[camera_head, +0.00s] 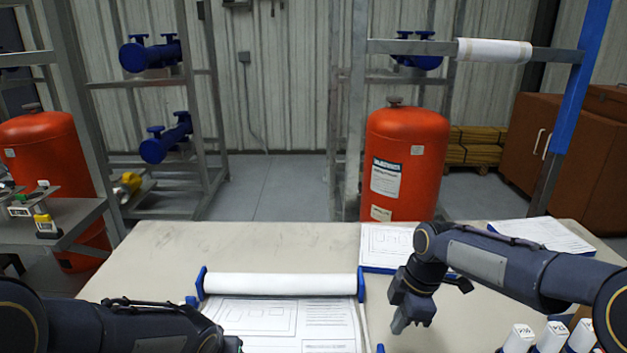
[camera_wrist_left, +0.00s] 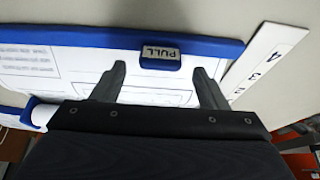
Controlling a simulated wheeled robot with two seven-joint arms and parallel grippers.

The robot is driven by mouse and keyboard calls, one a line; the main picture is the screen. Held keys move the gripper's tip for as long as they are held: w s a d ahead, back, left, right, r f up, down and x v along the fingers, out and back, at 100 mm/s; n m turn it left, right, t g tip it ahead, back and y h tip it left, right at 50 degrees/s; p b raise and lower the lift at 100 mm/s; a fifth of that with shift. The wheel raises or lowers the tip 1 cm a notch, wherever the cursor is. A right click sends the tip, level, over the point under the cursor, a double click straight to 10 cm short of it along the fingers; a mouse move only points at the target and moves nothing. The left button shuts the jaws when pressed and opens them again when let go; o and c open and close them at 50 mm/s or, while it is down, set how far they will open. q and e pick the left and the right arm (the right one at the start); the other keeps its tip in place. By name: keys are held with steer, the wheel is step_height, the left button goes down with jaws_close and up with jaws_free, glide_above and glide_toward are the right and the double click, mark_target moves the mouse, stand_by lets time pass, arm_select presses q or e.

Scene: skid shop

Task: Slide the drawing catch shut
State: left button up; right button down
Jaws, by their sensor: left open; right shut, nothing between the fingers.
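The drawing catch (camera_wrist_left: 160,57), a blue block labelled PULL, sits on the blue edge rail (camera_wrist_left: 70,37) of the drawing holder in the left wrist view. My left gripper (camera_wrist_left: 162,75) is open, with one finger toward each side of the catch. I cannot tell whether either finger touches it. In the head view the drawing holder (camera_head: 282,314) lies on the table with a white roll at its far end; my left arm covers its near left part, and the catch does not show there. My right gripper (camera_head: 405,327) is shut and empty, just right of the holder.
The pale table (camera_head: 270,240) is clear behind the holder. Stacked drawing sheets (camera_head: 388,245) lie behind my right arm, more (camera_head: 545,236) at the right. A white numbered strip (camera_wrist_left: 268,57) lies beside the holder.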

arm_select(q)
step_height(320, 180, up, 6)
steer(key=shift+f, duration=0.1)
stand_by(0.5)
arm_select(e)
steer(key=s+d+r+m+t+p, duration=0.35)
steer(key=s+r+m, duration=0.55)
steer(key=s, duration=0.3)
arm_select(q)
steer(key=s+r+h, duration=0.1)
steer(key=s+r, duration=0.2)
steer(key=s, duration=0.4)
steer(key=s+a+r+n+h+p, duration=0.1)
steer(key=s+r, duration=0.3)
steer(key=s, duration=0.3)
steer(key=s+r+t+h+p, duration=0.1)
steer(key=s+r, duration=0.3)
steer(key=s, duration=0.3)
steer(key=shift+s+a+n+h, duration=0.2)
steer(key=shift+n+h, duration=0.1)
steer(key=shift+h, duration=0.1)
arm_select(e)
steer(key=s+m+t+y, duration=0.1)
steer(key=s+m+t, duration=0.1)
steer(key=s+m, duration=0.8)
steer(key=shift+s+m+y, duration=0.3)
steer(key=shift+s+m, duration=0.1)
steer(key=shift+s, duration=0.8)
